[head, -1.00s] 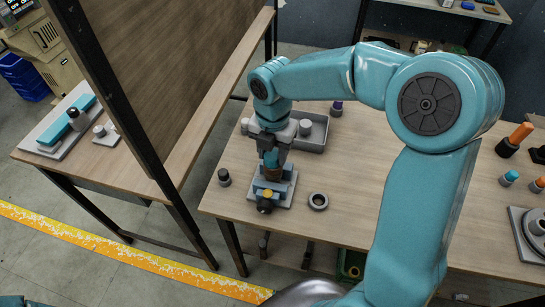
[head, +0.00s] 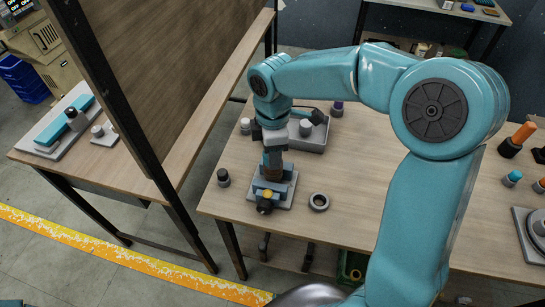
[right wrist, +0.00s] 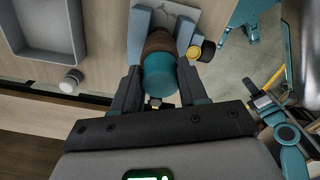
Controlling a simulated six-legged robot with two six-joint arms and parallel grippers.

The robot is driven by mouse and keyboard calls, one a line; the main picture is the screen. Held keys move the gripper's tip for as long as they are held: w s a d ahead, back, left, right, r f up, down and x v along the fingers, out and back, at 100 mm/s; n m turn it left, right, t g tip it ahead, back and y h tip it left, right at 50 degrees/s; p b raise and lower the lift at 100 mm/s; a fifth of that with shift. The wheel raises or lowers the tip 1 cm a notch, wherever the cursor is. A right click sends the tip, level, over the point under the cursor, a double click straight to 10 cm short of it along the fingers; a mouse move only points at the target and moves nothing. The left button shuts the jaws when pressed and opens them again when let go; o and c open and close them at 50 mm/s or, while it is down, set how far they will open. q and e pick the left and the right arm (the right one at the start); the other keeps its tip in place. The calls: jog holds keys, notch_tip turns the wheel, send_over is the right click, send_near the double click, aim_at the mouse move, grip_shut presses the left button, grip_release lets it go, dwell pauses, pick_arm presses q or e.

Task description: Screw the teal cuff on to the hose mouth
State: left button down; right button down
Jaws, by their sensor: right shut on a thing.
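My right gripper (head: 272,158) is over the clamp on the workbench, pointing down. In the right wrist view its two fingers (right wrist: 159,92) are shut on the teal cuff (right wrist: 159,76), one on each side. The cuff sits at the end of the brown hose (right wrist: 158,42), in line with it; how far the thread has engaged cannot be told. The hose is held upright in a blue clamp (head: 272,186) with a yellow knob (head: 267,194), on a grey plate (head: 286,199). In the head view the fingers largely hide the cuff. My left gripper is not in view.
A grey ring (head: 319,202) lies right of the clamp and a dark-topped small cylinder (head: 223,178) stands left. A grey tray (head: 316,146) is behind my gripper. A tall brown panel (head: 165,70) stands to the left. The bench's middle is clear.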

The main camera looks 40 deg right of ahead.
jog(key=m, duration=0.2)
jog(key=m+b, duration=0.1)
jog(key=m, duration=0.1)
jog(key=shift+f, duration=0.25)
jog(key=m, duration=0.5)
jog(key=shift+f+b, duration=0.1)
jog(key=shift+b, duration=0.3)
jog(key=c, duration=1)
grip_release()
jog(key=shift+m, duration=0.7)
jog(key=o, duration=0.5)
jog(key=shift+w+d, duration=0.15)
jog(key=shift+r, duration=0.35)
notch_tip(320, 180, up, 16)
jog(key=shift+f+p, duration=0.1)
jog(key=shift+p, duration=0.55)
